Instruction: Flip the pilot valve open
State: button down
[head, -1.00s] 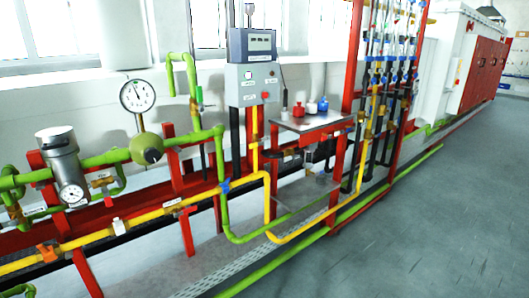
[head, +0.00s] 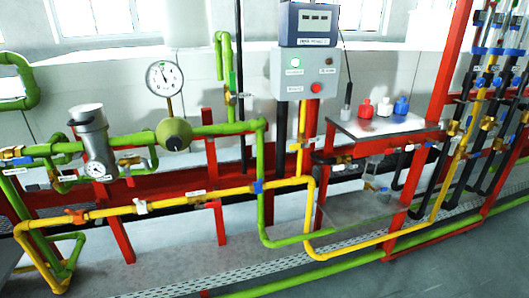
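No label that I can read marks the pilot valve, so I cannot tell which valve it is. On the yellow pipe (head: 225,192) sit an orange-handled valve (head: 76,215), a white-handled valve (head: 141,207) and a blue handle (head: 258,187). Brass valves (head: 14,154) sit on the green pipes at the far left, and a brass fitting (head: 300,145) is on the yellow riser below the control box. The handles are too small to judge open or closed surely. My gripper is not in view.
A grey control box (head: 298,75) with a display stands at the centre. A metal shelf table (head: 385,127) holds red, white and blue bottles. A gauge (head: 164,78) and a metal cylinder (head: 96,140) stand left. Low pipes and a perforated strip run along the front; grey floor shows lower right.

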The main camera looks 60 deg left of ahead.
aim_at(306, 144)
jog(key=u, duration=0.95)
jog(key=i, duration=0.85)
jog(key=u, duration=0.95)
